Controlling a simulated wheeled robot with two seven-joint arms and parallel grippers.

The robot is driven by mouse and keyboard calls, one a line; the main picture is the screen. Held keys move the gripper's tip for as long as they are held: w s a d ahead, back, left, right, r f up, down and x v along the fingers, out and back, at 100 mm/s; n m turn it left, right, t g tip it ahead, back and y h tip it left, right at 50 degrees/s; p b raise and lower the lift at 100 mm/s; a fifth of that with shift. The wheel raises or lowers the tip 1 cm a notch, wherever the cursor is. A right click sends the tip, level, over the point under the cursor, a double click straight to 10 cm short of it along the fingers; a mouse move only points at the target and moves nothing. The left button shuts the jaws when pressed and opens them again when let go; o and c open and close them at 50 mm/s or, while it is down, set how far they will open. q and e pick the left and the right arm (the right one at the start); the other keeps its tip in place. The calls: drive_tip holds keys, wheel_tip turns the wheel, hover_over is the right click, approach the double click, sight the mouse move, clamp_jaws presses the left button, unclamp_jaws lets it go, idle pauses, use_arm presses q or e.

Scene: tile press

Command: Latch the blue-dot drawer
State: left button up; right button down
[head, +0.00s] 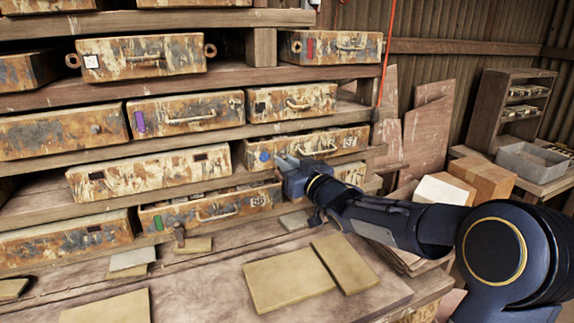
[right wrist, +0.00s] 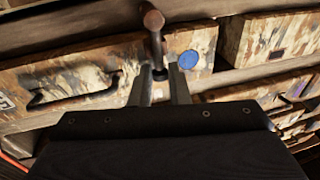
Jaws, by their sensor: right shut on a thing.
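The blue-dot drawer (head: 322,142) is a rusty, mottled drawer front on the right of the rack. Its blue dot (head: 264,156) is at its left end. My right gripper (head: 287,162) is at the drawer front, just right of the dot in the head view. In the right wrist view, the blue dot (right wrist: 189,60) is beside my fingertips (right wrist: 160,80). A brown, rusty latch piece with a round knob (right wrist: 153,19) runs down to between the fingers, which are shut on it. The drawer's dark handle (right wrist: 75,88) lies to the left there. My gripper partly hides the front.
Other rusty drawers with coloured marks fill the rack, including a purple-marked one (head: 185,112) and a green-marked one (head: 205,209) below. Flat tan tiles (head: 290,278) lie on the bench. Cardboard boxes (head: 484,177) and a grey bin (head: 530,163) stand at the right.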

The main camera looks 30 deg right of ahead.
drive_tip(key=c, duration=1.5)
unclamp_jaws()
drive_tip(key=shift+c, duration=0.2)
drive_tip(key=s+d+b, duration=0.1)
drive_tip(key=s, duration=0.6)
drive_tip(key=shift+s+f, duration=0.35)
drive_tip(key=shift+s, duration=0.05)
drive_tip(key=shift+d, duration=0.1)
drive_tip(key=s+a+f+m+g, duration=0.1)
drive_tip(key=s+a+f+g, duration=0.3)
drive_tip(key=s, duration=0.5)
drive_tip(key=s+a+f+m+g+p, duration=0.1)
drive_tip(key=s+a+f+g, duration=0.3)
drive_tip(key=s+f, duration=0.3)
drive_tip(key=s+a+f+m+g+y, duration=0.1)
drive_tip(key=s+a+f+g, duration=0.3)
drive_tip(key=s, duration=0.8)
drive_tip(key=shift+s+f+g+p, duration=0.35)
drive_tip(key=shift+f+g, duration=0.15)
drive_tip(key=shift+f, duration=0.45)
